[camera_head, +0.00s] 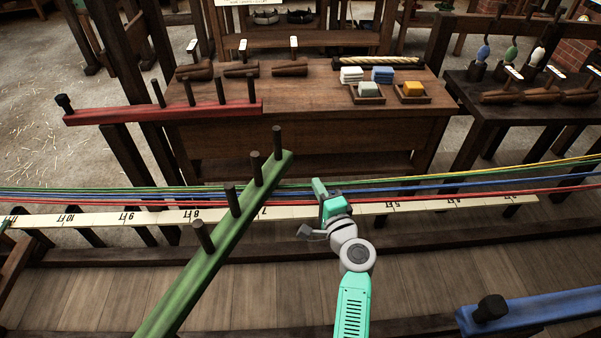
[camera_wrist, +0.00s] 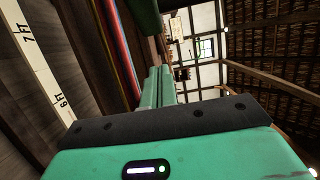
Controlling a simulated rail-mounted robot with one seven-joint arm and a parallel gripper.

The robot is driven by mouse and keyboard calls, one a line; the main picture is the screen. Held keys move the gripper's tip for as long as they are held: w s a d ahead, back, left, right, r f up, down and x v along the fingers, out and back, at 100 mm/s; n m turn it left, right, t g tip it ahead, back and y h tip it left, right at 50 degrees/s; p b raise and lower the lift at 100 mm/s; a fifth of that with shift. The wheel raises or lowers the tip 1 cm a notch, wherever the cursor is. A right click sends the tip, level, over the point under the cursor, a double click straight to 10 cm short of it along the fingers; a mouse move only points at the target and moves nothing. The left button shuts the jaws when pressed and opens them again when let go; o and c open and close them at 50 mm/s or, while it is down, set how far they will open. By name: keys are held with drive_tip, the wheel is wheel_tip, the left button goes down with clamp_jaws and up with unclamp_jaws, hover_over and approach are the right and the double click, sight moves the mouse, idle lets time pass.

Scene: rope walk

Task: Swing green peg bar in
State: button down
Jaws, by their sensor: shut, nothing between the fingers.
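The green peg bar (camera_head: 200,275) slants from the bottom left up to the middle of the head view, with several dark upright pegs along its top. Its far end crosses the line of the stretched ropes (camera_head: 430,190). My gripper (camera_head: 320,188) is to the right of that far end, apart from it, near the ropes. In the wrist view my gripper's teal fingers (camera_wrist: 157,86) are together with nothing between them. A dark green piece (camera_wrist: 145,15) shows at the top there, probably the bar.
A white foot-marked scale (camera_head: 300,210) runs beneath the ropes. A red peg bar (camera_head: 200,113) lies across the back left. A blue bar (camera_head: 540,308) is at the lower right. A wooden bench (camera_head: 330,135) with small blocks stands behind the ropes.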

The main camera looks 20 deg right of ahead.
drive_tip(key=b, duration=0.3)
approach(292, 158)
drive_tip(key=w+d, duration=0.3)
drive_tip(key=w+a, duration=0.2)
drive_tip(key=shift+w+a+b, duration=0.15)
drive_tip(key=shift+a+b, duration=0.25)
drive_tip(key=shift+w+a+r, duration=0.1)
drive_tip(key=shift+w, duration=0.1)
